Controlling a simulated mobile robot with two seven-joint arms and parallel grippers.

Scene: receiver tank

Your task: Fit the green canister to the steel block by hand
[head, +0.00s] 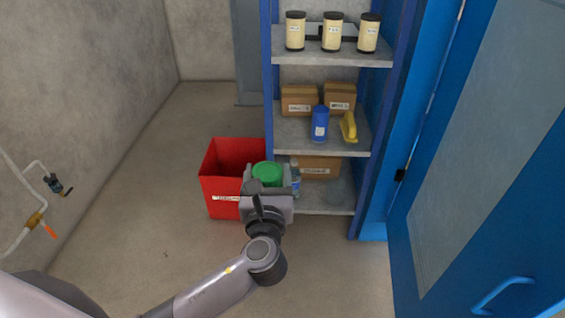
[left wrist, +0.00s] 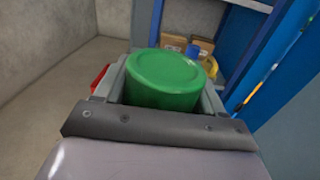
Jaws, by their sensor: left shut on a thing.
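The green canister (head: 267,172) is held in my left gripper (head: 267,180), in front of the blue shelving. In the left wrist view the canister (left wrist: 164,80) sits between the two grey fingers of my left gripper (left wrist: 165,88), with its round green top toward the camera. The gripper is shut on it. The canister's lower part is hidden by the gripper. I cannot make out the steel block in either view. My right gripper is not in view.
A red bin (head: 224,163) stands on the floor behind and left of the gripper. The blue shelving (head: 268,80) holds tins, boxes (head: 299,100), a blue bottle (head: 320,124) and a yellow item (head: 349,127). A blue door (head: 480,180) stands open at right. Pipes (head: 36,218) run along the left wall.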

